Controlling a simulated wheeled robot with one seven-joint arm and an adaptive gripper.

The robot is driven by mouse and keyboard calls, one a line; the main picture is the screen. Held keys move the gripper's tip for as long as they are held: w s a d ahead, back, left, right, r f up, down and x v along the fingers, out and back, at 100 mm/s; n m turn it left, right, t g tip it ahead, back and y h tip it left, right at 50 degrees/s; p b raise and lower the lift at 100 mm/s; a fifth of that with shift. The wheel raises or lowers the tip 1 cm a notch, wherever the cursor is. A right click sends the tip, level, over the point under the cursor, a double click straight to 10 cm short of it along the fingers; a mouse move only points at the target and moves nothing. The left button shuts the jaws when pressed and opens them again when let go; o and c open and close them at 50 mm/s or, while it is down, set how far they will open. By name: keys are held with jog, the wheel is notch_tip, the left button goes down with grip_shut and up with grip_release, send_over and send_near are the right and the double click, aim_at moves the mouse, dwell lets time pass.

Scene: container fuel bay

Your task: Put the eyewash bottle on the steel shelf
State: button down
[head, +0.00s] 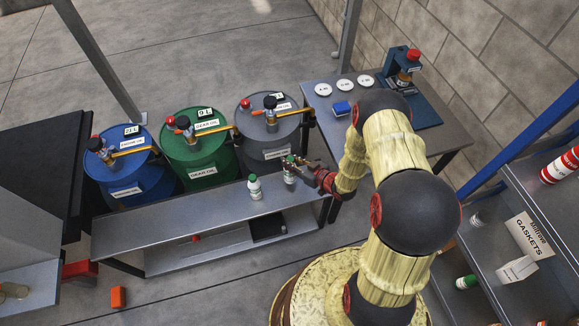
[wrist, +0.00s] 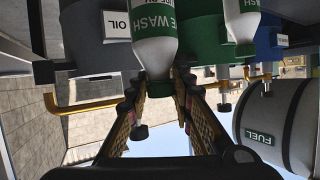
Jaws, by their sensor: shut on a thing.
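A grey metal shelf unit (head: 490,240) with blue uprights is at the right.
Blue (head: 128,180), green (head: 200,158) and grey (head: 270,130) drums with taps stand right behind the bench. The shelf unit holds a gaskets box (head: 528,236), a red canister (head: 562,166) and a green-capped bottle (head: 466,282). A worktable (head: 445,135) stands behind my arm.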

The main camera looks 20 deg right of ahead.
aim_at(290, 178)
jog(key=shift+w+f+b, duration=0.25)
jog(key=shift+f+b, duration=0.2)
jog(key=shift+f, duration=0.55)
jog(key=shift+w+f+b, duration=0.2)
jog(key=shift+f+b, duration=0.25)
jog(key=shift+f, duration=0.5)
jog(key=shift+f, duration=0.2)
jog(key=c, duration=1.6)
grip_release()
jog(key=shift+o, duration=0.2)
jog(key=shift+r, duration=0.15)
